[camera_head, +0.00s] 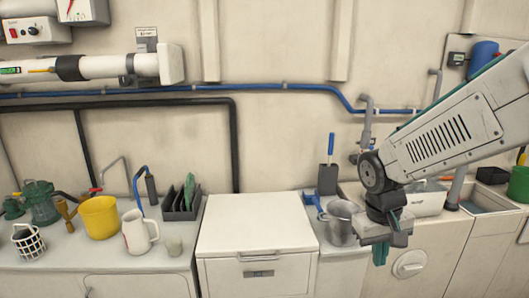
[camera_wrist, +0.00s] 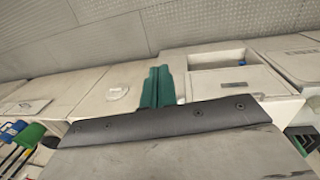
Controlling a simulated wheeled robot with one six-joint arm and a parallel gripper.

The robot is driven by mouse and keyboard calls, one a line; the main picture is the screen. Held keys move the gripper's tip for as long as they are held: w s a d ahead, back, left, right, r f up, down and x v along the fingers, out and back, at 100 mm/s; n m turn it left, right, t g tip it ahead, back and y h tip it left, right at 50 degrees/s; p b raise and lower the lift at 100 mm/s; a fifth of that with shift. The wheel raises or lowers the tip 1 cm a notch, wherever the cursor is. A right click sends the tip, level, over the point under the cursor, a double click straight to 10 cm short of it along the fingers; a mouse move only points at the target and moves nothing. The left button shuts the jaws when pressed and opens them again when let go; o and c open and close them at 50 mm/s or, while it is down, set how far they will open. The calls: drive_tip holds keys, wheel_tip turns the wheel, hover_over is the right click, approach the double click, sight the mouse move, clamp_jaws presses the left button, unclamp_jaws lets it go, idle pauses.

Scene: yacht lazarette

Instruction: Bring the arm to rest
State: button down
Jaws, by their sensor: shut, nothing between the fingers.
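My gripper (camera_head: 380,254) hangs from the end of my arm at the right in the head view, in front of the counter's front edge. Its green fingers point down and are shut with nothing between them. In the wrist view the closed green fingers (camera_wrist: 157,86) show at the middle, beyond a dark grey plate of my own wrist. My arm reaches in from the upper right, and it hides part of the counter behind it.
A metal jug (camera_head: 341,222) stands close left of my gripper. A white lidded box (camera_head: 258,226) is at the middle. A yellow bucket (camera_head: 99,217), a white pitcher (camera_head: 137,232) and a dark rack (camera_head: 181,208) stand on the left counter. A blue pipe (camera_head: 300,88) runs along the wall.

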drive_tip(key=s+d+r, duration=0.1)
drive_tip(key=s+r, duration=0.3)
drive_tip(key=s, duration=0.5)
drive_tip(key=s+r+m+t+y, duration=0.1)
drive_tip(key=s+r, duration=0.4)
drive_tip(key=s, duration=0.5)
drive_tip(key=shift+s+d+y, duration=0.15)
drive_tip(key=shift+d+y, duration=0.15)
drive_tip(key=shift+d, duration=0.05)
